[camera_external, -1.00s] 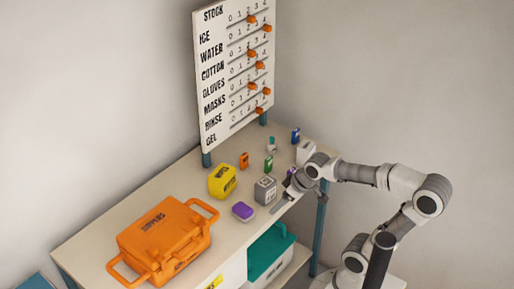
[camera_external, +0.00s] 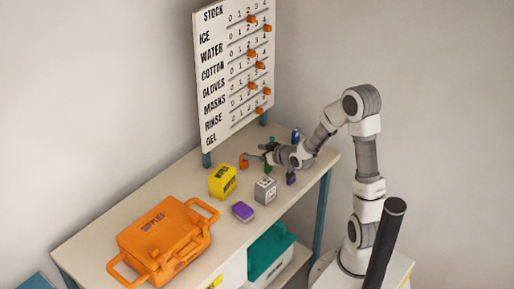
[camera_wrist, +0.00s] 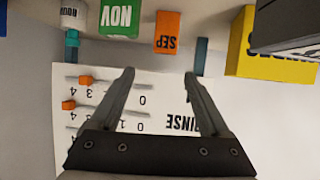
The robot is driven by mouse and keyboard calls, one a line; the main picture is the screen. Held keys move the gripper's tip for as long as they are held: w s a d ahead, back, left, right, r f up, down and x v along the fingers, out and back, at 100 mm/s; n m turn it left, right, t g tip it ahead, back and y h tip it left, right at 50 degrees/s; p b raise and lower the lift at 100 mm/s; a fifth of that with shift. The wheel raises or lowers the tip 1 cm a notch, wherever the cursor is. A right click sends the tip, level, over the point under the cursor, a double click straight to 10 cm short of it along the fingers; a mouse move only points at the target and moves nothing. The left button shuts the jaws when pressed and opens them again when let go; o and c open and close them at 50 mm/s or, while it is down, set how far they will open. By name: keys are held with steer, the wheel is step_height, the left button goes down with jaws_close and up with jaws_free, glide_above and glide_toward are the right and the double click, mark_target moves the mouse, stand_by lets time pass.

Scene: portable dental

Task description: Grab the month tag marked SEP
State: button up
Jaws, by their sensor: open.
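The SEP tag is a small orange block (camera_wrist: 168,33) that shows upside down near the top of the wrist view, its dark letters facing the camera. In the external view the small orange tag (camera_external: 243,161) stands toward the back of the table, right of the yellow box. My gripper (camera_wrist: 159,73) is open and empty, its two fingers apart, with the tag beyond the fingertips and roughly in line with the gap. In the external view my gripper (camera_external: 262,152) is just right of the tag; whether they touch cannot be told.
A green NOV tag (camera_wrist: 119,18) stands close beside the SEP tag. A yellow box (camera_external: 222,181), a grey block (camera_external: 265,190) and a purple block (camera_external: 242,211) stand nearby. The stock board (camera_external: 236,80) rises behind. A large orange supplies case (camera_external: 165,240) fills the table's left.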

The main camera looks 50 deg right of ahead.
mark_target(244, 162)
steer(key=shift+s+a+f+t+y+p, duration=0.15)
steer(key=shift+s+f+p, duration=0.15)
steer(key=shift+f, duration=0.2)
steer(key=shift+s+d+f+t+y+p, duration=0.15)
steer(key=shift+f+p, duration=0.1)
steer(key=shift+f, duration=0.25)
steer(key=shift+w+a+f, duration=0.1)
steer(key=shift+f, duration=0.05)
steer(key=shift+b+x, duration=0.6)
steer(key=shift+x, duration=3)
jaws_close()
